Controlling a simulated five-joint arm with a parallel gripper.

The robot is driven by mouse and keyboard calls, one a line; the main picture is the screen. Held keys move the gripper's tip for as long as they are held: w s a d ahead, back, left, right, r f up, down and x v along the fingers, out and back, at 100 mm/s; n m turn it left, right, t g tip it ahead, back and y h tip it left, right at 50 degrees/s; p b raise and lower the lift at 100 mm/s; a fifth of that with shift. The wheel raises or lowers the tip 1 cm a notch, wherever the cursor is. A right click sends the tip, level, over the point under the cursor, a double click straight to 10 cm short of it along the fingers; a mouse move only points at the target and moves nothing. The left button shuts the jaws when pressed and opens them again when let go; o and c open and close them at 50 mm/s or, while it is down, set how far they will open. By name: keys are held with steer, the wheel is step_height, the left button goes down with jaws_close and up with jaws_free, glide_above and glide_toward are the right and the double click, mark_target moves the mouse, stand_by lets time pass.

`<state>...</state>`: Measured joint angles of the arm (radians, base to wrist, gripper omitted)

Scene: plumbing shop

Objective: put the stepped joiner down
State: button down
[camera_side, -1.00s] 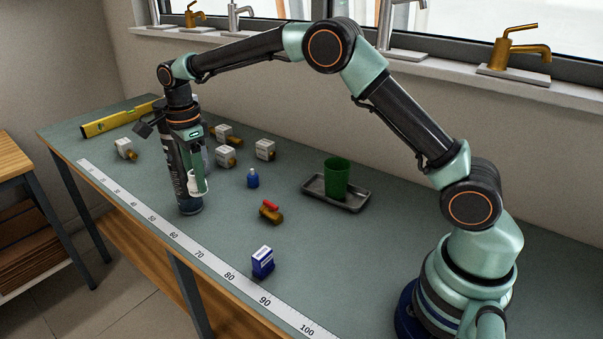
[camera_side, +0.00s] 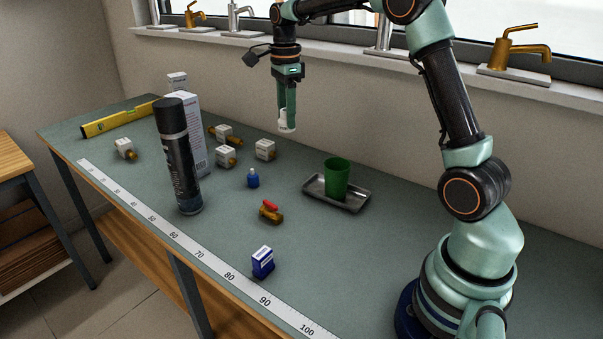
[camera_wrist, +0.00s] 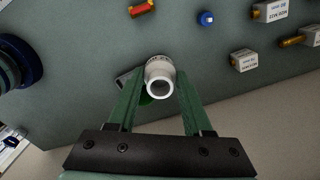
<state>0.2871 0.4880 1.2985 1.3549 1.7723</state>
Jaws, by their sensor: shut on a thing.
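The stepped joiner (camera_wrist: 160,73) is a white, hollow plastic fitting. My gripper (camera_side: 287,118) is shut on it and holds it in the air, well above the bench, near the wall side. In the side view the joiner (camera_side: 286,127) shows as a small white piece at the fingertips. In the wrist view it sits between the two green fingers of my gripper (camera_wrist: 157,82), with its round open end facing the camera. It covers part of the tray and green cup behind it in that view.
A green cup (camera_side: 336,178) stands in a grey tray (camera_side: 354,203). A dark spray can (camera_side: 183,165) and tall white box (camera_side: 197,120) stand at left. Several tagged fittings, a blue bottle (camera_side: 253,179), a red-handled valve (camera_side: 270,212) and a blue box (camera_side: 263,262) are spread about.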

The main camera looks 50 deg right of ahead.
steer(key=s+d+f+m, duration=0.1)
steer(key=s+d+m, duration=0.1)
steer(key=s+d, duration=0.9)
steer(key=s+d+m, duration=0.3)
steer(key=s+d, duration=0.3)
steer(key=s, duration=0.8)
step_height(320, 180, down, 20)
steer(key=shift+s+d+f, duration=0.1)
steer(key=shift+s+d, duration=0.05)
steer(key=shift+c, duration=1.6)
jaws_free()
steer(key=shift+f, duration=0.1)
